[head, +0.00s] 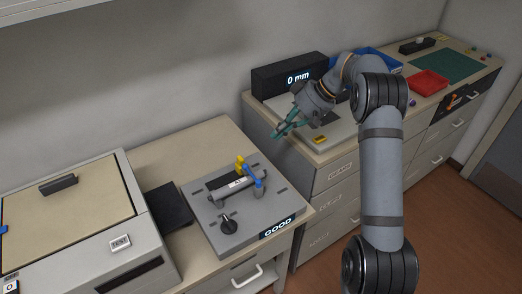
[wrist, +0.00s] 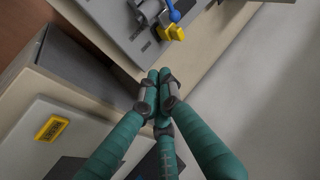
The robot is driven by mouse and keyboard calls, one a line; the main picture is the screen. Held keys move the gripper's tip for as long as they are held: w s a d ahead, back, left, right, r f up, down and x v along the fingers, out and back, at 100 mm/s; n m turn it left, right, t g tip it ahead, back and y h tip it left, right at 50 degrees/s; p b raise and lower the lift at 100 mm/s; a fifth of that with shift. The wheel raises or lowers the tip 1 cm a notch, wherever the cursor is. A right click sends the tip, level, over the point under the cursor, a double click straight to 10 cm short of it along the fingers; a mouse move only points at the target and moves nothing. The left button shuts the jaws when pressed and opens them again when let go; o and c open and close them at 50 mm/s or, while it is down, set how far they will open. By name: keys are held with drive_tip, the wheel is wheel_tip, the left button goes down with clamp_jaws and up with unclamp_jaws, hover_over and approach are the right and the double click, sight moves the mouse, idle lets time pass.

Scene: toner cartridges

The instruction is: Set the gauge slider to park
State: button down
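The gauge appears to be the light grey plate (head: 338,128) on the right counter, with a black display box (head: 270,80) behind it reading "0 mm". A small yellow-framed dark patch (head: 320,140) lies near the plate's front edge; it also shows in the wrist view (wrist: 52,128), its lettering too small to read. I cannot make out the slider; my arm hides part of the plate. My gripper (head: 276,137) has green fingers and hangs left of the plate, apart from it. In the wrist view its fingertips (wrist: 158,76) are together with nothing visible between them.
A grey fixture (head: 205,215) with a cartridge, yellow and blue clamps, a black knob and a "GOOD" display stands on the lower left bench. A printer-like box (head: 75,240) is further left. Blue (head: 380,58) and red (head: 430,80) trays and a green mat (head: 445,66) lie at right.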

drive_tip(key=p+x, duration=0.2)
drive_tip(key=x, duration=0.6)
drive_tip(key=shift+w+d+f, duration=0.1)
drive_tip(key=shift+d+f, duration=0.05)
drive_tip(key=shift+s+a+f+p, duration=0.1)
drive_tip(key=shift+s+a+p, duration=0.25)
drive_tip(key=shift+a, duration=0.25)
drive_tip(key=shift+s+a+f+p, duration=0.1)
drive_tip(key=shift+s+a+p, duration=0.25)
drive_tip(key=shift+a, duration=0.3)
drive_tip(key=shift+s+a+f, duration=0.1)
drive_tip(key=shift+s+a, duration=0.15)
drive_tip(key=shift+a, duration=0.2)
drive_tip(key=shift+f, duration=0.1)
